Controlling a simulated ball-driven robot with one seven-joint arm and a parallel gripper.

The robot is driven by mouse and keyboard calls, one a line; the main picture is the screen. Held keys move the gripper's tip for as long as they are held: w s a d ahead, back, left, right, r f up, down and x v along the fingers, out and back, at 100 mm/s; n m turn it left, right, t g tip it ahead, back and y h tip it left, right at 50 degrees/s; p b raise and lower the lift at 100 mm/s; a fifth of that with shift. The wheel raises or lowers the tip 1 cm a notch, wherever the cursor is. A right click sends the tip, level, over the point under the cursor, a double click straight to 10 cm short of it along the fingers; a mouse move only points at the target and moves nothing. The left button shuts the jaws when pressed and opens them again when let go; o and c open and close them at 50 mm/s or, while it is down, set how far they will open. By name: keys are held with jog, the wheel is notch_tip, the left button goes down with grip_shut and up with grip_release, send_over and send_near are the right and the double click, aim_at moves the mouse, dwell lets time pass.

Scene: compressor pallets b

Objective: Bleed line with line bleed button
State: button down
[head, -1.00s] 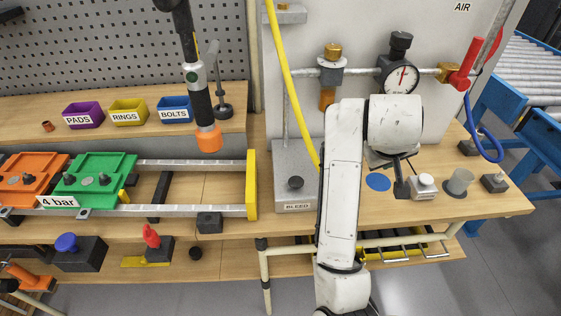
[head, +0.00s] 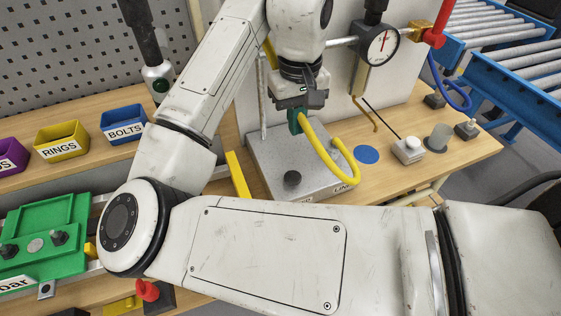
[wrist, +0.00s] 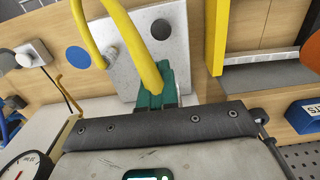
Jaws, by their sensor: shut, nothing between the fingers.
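The line bleed button looks like the dark round knob (head: 292,178) on the grey metal plate (head: 262,160). My arm partly covers the label at the plate's front edge. My gripper (head: 295,128), with green fingertips, points down above the back of the plate, higher than the knob and apart from it. It is shut. A yellow hose (head: 325,153) loops right beside the fingertips; I cannot tell whether they touch. In the wrist view the hose (wrist: 138,55) crosses in front of the green fingers (wrist: 156,90), and the knob (wrist: 161,29) lies beyond them.
A pressure gauge (head: 377,45) and red-handled valve (head: 434,36) are on the pipe. A blue disc (head: 367,154), a white block (head: 408,149) and a grey cup (head: 438,137) are right of the plate. A yellow end stop (head: 238,175) stands to its left.

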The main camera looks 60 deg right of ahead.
aim_at(292, 175)
jog(key=shift+w+a, duration=0.1)
dwell(0.3)
notch_tip(292, 175, down, 14)
jog(key=shift+r+p, duration=0.1)
jog(key=shift+p, duration=0.3)
jog(key=shift+f, duration=0.2)
